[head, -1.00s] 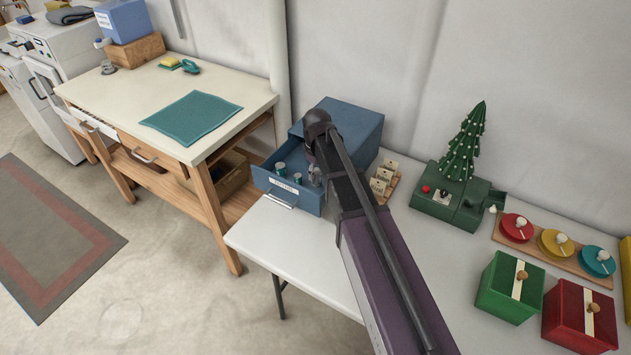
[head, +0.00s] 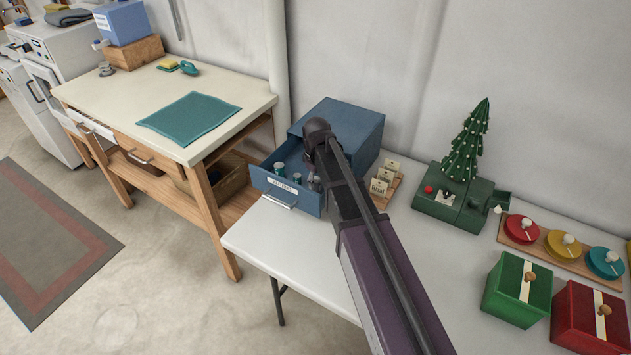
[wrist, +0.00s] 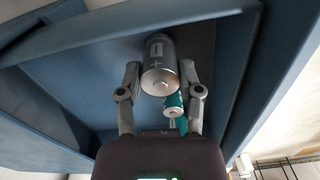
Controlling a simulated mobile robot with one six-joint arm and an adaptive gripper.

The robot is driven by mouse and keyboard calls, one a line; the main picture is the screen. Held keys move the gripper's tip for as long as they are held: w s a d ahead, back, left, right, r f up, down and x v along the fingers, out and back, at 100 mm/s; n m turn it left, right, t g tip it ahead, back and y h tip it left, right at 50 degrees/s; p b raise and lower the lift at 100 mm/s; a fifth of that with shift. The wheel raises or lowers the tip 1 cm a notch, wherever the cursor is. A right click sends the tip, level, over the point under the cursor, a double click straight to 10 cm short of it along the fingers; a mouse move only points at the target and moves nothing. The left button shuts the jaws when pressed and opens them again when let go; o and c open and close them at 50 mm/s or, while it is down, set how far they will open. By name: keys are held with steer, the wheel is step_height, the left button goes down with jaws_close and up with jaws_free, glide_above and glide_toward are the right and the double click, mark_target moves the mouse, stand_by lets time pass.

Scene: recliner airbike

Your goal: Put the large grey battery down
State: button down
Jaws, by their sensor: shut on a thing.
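The large grey battery (wrist: 160,65) is between the two fingers of my gripper (wrist: 160,73) in the wrist view, its plus-marked end toward the camera. My gripper is shut on it, inside the open blue drawer (head: 292,199). A teal-and-silver battery (wrist: 174,112) is close beside it in the wrist view. In the head view, small teal batteries (head: 280,168) stand in the drawer, left of my gripper. My arm hides much of the gripper there. I cannot tell whether the grey battery touches the drawer floor.
The blue cabinet (head: 345,125) stands behind the drawer on the white table (head: 270,238). A rack of packets (head: 383,182) is to its right. Further right are a green tree box (head: 455,208), coloured discs (head: 561,244), and green (head: 517,290) and red boxes (head: 590,320).

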mark_target(316, 179)
steer(key=shift+f, duration=0.2)
steer(key=shift+c, duration=1.3)
jaws_free()
steer(key=shift+r, duration=0.2)
step_height(316, 179, up, 12)
steer(key=p, duration=1.2)
steer(key=s+d+m, duration=0.9)
steer(key=s+d, duration=0.4)
steer(key=s, duration=0.5)
steer(key=shift+d+m, duration=0.3)
steer(key=shift+d, duration=0.1)
